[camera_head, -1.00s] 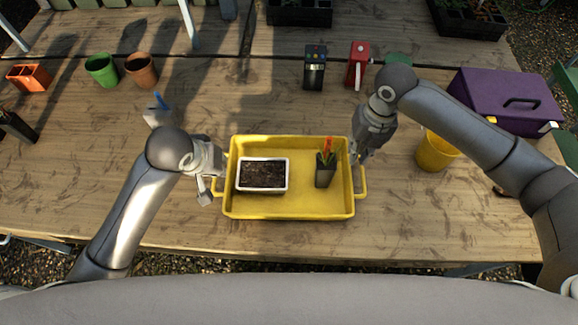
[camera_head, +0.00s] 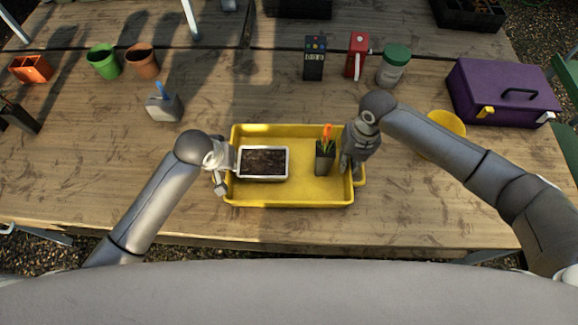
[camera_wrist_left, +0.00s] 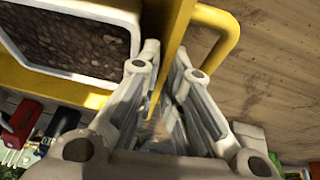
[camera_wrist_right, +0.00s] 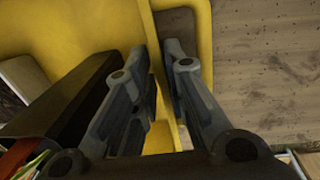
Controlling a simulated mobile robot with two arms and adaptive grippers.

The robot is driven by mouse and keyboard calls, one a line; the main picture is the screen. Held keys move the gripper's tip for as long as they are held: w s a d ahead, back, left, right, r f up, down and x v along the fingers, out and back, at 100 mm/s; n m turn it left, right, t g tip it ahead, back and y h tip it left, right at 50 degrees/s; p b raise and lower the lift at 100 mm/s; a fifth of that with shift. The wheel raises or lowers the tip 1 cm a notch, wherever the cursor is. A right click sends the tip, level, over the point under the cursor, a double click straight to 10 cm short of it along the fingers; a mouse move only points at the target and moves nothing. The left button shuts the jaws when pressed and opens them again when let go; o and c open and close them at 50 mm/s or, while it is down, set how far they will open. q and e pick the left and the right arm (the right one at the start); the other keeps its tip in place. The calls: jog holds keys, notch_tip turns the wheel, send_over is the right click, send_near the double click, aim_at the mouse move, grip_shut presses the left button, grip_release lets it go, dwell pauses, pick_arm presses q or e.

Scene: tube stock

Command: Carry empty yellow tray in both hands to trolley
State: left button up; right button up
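The yellow tray (camera_head: 305,199) stands on the wooden table. It is not empty: a white-rimmed planter of dark soil (camera_head: 263,162) sits in its left half, and a dark pot (camera_head: 325,158) with a green and orange plant sits in its right half. My left gripper (camera_head: 221,178) is at the tray's left end; in the left wrist view (camera_wrist_left: 166,58) its fingers close on the tray's end wall, inside the loop handle. My right gripper (camera_head: 348,168) is at the right end, close beside the dark pot; its fingers (camera_wrist_right: 158,58) close on that wall.
Behind the tray stand a grey holder (camera_head: 164,106), a dark device (camera_head: 315,60), a red device (camera_head: 356,56) and a green-lidded jar (camera_head: 393,66). A yellow pot (camera_head: 447,122) and purple toolbox (camera_head: 503,90) are on the right. Front table is clear. No trolley shows.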

pick_arm(q)
jog(key=shift+w+f, duration=0.35)
jog(key=shift+f, duration=0.25)
pick_arm(e)
jog(key=shift+f, duration=0.7)
pick_arm(q)
jog(key=shift+s, duration=0.1)
grip_shut()
pick_arm(e)
grip_shut()
pick_arm(q)
jog(key=shift+r, duration=0.25)
pick_arm(e)
jog(key=shift+w+r, duration=0.1)
jog(key=shift+r, duration=0.15)
